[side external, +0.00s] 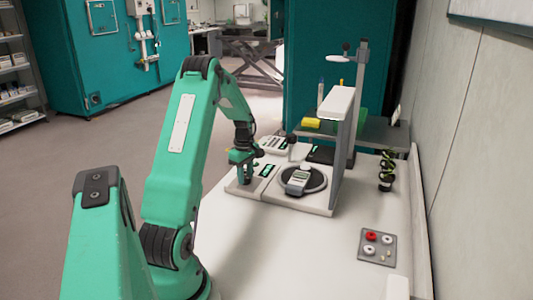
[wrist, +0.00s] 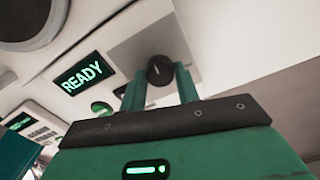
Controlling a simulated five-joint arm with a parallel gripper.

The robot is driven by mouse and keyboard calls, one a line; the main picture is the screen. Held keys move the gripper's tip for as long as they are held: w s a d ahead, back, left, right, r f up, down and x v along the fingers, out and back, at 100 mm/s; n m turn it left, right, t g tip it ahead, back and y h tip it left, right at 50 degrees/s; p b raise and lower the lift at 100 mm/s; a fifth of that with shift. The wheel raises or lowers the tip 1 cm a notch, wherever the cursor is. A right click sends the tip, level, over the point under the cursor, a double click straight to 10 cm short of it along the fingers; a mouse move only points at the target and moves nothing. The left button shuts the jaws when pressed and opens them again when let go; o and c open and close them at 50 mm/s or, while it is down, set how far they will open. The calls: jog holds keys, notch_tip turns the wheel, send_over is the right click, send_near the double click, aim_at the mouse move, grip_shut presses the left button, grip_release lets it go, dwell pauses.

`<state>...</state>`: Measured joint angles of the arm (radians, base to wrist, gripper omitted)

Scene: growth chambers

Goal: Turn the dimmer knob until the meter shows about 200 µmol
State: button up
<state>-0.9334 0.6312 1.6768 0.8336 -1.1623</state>
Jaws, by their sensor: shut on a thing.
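The black dimmer knob (wrist: 159,70) with a pale pointer line is on a grey plate in the wrist view. My gripper (wrist: 160,87) has its two green fingers on either side of the knob and is shut on it. In the side view my gripper (side external: 243,172) reaches down to the left end of the white instrument base, hiding the knob. A pale handheld meter (side external: 298,181) lies on a dark round disc; its reading is too small to make out. A display (wrist: 84,73) beside the knob reads READY in green.
A green button (wrist: 102,108) is near my fingers. A white keypad device (side external: 275,144) stands behind the base. A plant (side external: 386,172) and a grey tray (side external: 377,247) are at right.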

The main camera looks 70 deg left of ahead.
aim_at(246, 177)
jog(key=shift+n, duration=1.6)
jog(key=o, duration=1)
jog(key=shift+c, duration=0.2)
jog(key=shift+r, duration=0.1)
jog(key=shift+r, duration=3.85)
